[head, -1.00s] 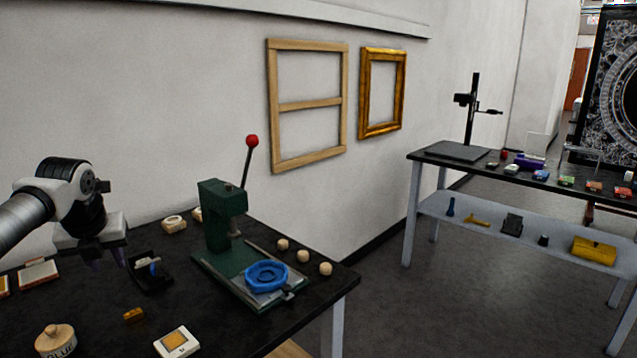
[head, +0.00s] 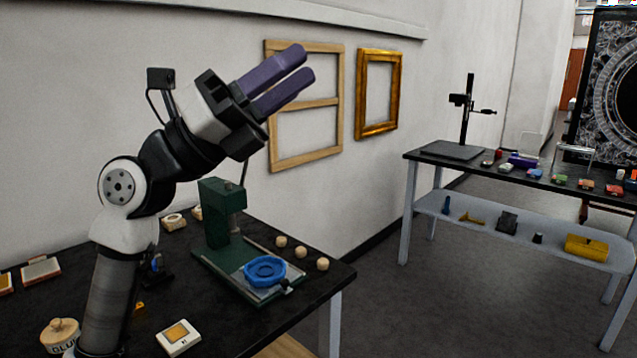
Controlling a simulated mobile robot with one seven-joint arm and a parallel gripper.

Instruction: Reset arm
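My gripper (head: 290,80) is raised in the head view, above the green press, with its two purple fingers pointing up and to the right. The fingers are apart with a narrow gap, and nothing shows between them. My arm rises from the lower left, in front of part of the black table.
The black table (head: 225,325) bears a green press (head: 217,215) with a blue ring-shaped piece (head: 265,271), several wooden knobs, a glue pot (head: 60,335) and a white square (head: 178,337). Frames (head: 378,95) hang behind. Another table (head: 425,165) stands right, with clear floor between.

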